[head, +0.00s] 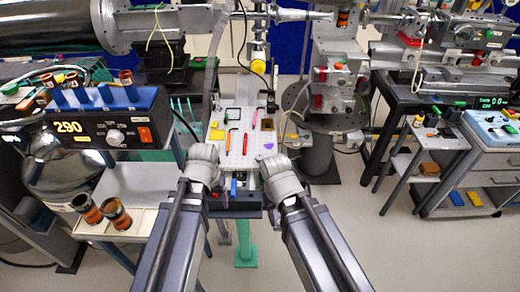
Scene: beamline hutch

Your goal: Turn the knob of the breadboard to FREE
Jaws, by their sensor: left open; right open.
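The breadboard (239,153) is a pale perforated plate in the middle of the head view, with small tools lying on it. I cannot make out its knob or a FREE mark; the near edge is partly hidden by my grippers. A dark box with small blue parts (234,187) shows at the near edge, between my arms. My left gripper (206,153) is at the left near corner of the breadboard, open. My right gripper (272,162) is at the right near corner, open. Neither visibly holds anything. I cannot tell whether either touches the plate.
A controller (76,137) reading 290, with its own white knob (115,137), stands at left above a shelf with copper-coloured cups (117,216). A dark round pedestal (322,148) stands right of the breadboard. A grey cabinet (478,170) is far right. Floor between is clear.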

